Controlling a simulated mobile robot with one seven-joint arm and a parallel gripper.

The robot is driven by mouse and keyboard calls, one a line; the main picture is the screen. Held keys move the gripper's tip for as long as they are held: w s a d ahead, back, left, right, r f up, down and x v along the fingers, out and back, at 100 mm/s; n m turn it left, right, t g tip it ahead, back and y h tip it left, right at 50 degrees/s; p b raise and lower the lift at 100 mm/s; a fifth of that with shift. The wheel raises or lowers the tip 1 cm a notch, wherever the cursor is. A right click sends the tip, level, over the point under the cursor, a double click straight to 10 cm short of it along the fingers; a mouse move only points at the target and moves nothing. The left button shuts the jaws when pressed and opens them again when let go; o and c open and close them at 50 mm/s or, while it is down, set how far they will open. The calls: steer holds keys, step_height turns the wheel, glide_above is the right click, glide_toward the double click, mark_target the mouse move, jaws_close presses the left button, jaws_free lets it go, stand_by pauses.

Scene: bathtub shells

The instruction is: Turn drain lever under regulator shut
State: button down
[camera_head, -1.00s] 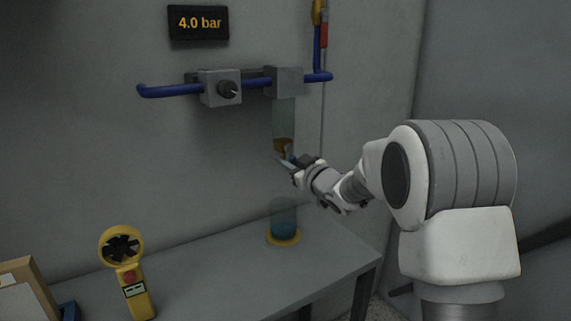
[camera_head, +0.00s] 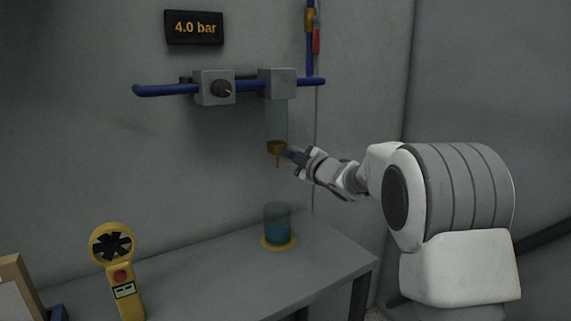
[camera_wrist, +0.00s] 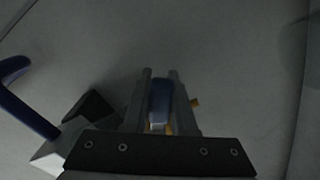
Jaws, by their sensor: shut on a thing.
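The regulator is a grey block (camera_head: 277,83) on a blue pipe, with a clear bowl (camera_head: 277,120) below it. A brass drain (camera_head: 277,147) with a thin spout pointing down sits under the bowl. My gripper (camera_head: 289,153) reaches in from the right at the drain's height. In the wrist view my gripper (camera_wrist: 160,80) is shut on the blue drain lever (camera_wrist: 160,100), which lies between its two fingers. A bit of brass shows beside and below the fingers there. The lever is mostly hidden by the gripper in the head view.
A cup with blue liquid (camera_head: 278,225) stands on a yellow base on the grey bench (camera_head: 215,275), below the drain. A yellow fan meter (camera_head: 120,275) stands at the left. A grey box with a knob (camera_head: 214,88) and a "4.0 bar" display (camera_head: 194,28) are on the wall.

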steer(key=shift+w+d+r+n+b, duration=0.1)
steer(key=shift+r+n+b, duration=0.35)
steer(key=shift+n, duration=0.65)
steer(key=shift+w+d+r+n+b, duration=0.1)
steer(key=shift+r+n+b, duration=0.3)
steer(key=shift+n, duration=0.7)
steer(key=shift+d+r+n+b, duration=0.1)
steer(key=shift+r+n+b, duration=0.35)
steer(key=shift+n, duration=0.65)
steer(key=c, duration=0.7)
jaws_free()
steer(key=p+v, duration=0.2)
steer(key=v, duration=1.5)
steer(key=shift+s+d, duration=0.15)
